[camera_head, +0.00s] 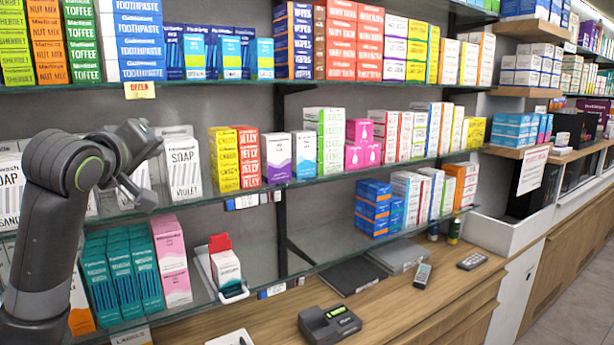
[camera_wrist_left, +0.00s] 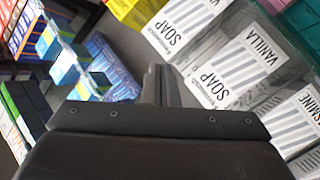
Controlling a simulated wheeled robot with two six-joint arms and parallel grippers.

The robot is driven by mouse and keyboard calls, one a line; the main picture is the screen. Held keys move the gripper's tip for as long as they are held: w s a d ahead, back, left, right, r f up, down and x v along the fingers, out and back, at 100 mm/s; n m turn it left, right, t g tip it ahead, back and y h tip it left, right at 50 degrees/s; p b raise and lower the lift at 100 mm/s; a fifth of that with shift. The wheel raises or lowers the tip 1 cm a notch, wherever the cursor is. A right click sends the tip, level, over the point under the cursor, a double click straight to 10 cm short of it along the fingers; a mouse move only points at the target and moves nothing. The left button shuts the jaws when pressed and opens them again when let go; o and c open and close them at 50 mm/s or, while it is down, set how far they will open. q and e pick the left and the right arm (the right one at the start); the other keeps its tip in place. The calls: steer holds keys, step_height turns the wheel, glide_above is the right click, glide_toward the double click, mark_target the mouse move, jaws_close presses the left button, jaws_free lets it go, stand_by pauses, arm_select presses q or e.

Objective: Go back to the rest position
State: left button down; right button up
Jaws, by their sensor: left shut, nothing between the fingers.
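My left arm comes in from the left and bends over in front of the middle shelf. My left gripper (camera_head: 140,195) points at the shelf beside the soap boxes and is shut and empty. In the left wrist view its fingers (camera_wrist_left: 161,85) are together, with nothing between them. White soap boxes (camera_head: 182,165) with grey stripes stand behind and beside the gripper. They also show close by in the left wrist view (camera_wrist_left: 225,75). I cannot tell whether the gripper touches any of them. My right gripper is not in view.
Glass shelves (camera_head: 330,165) hold rows of boxed goods. A white tray with a box (camera_head: 228,268) sits on the lower shelf. Below, the wooden counter (camera_head: 420,312) carries a card terminal (camera_head: 329,324), a phone handset (camera_head: 422,275) and a remote (camera_head: 472,261). The counter front right is mostly clear.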

arm_select(q)
steer(key=s+a+f+m+g+y, duration=0.1)
steer(key=s+f+m+g, duration=0.3)
steer(key=f, duration=1.4)
steer(key=s+a+f+g, duration=0.15)
steer(key=s+f, duration=0.35)
steer(key=f, duration=1.3)
steer(key=s+f+m+g+y, duration=0.1)
steer(key=s+f+g, duration=0.2)
steer(key=s+f, duration=0.6)
steer(key=s+f+m+g, duration=0.15)
steer(key=s+f, duration=0.35)
steer(key=s, duration=0.8)
steer(key=s+f+m+g+y, duration=0.1)
steer(key=s+f+g, duration=0.2)
steer(key=s+f, duration=0.6)
step_height(320, 180, down, 26)
steer(key=s+a+g+b, duration=0.1)
steer(key=s+a+b, duration=0.1)
steer(key=b, duration=0.1)
steer(key=s+d+f+g+h+b, duration=0.1)
steer(key=s+f+b, duration=0.2)
steer(key=s+f, duration=1.1)
step_height(320, 180, down, 3)
steer(key=shift+s+f, duration=0.15)
steer(key=shift+s, duration=0.2)
